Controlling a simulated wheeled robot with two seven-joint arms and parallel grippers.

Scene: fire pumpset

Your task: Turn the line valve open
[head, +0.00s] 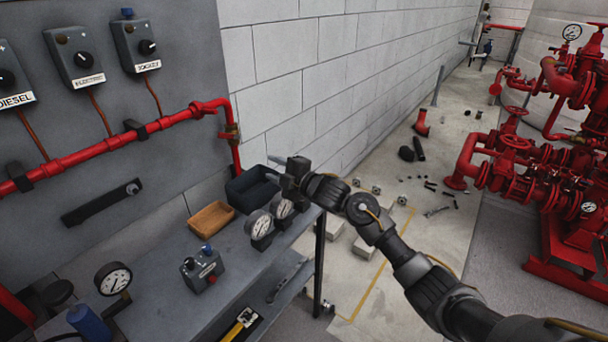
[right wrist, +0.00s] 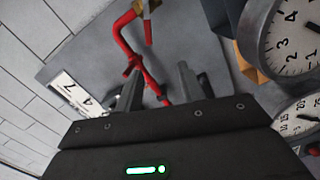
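A red pipe (head: 110,143) runs along the grey panel and bends down at its right end. A brass fitting (head: 229,131), which looks like the line valve, sits on that bend; its handle is too small to make out. In the right wrist view the red pipe (right wrist: 127,40) shows beyond my fingers, with a brass part (right wrist: 148,6) at the top edge. My right gripper (head: 270,168) is above the bench's far right end, apart from the pipe. In the right wrist view its fingers (right wrist: 158,72) are spread with nothing between them. My left gripper is not in view.
A switch box (head: 202,268) stands nearer. Red pumps (head: 510,160) stand at right; loose parts lie on the floor.

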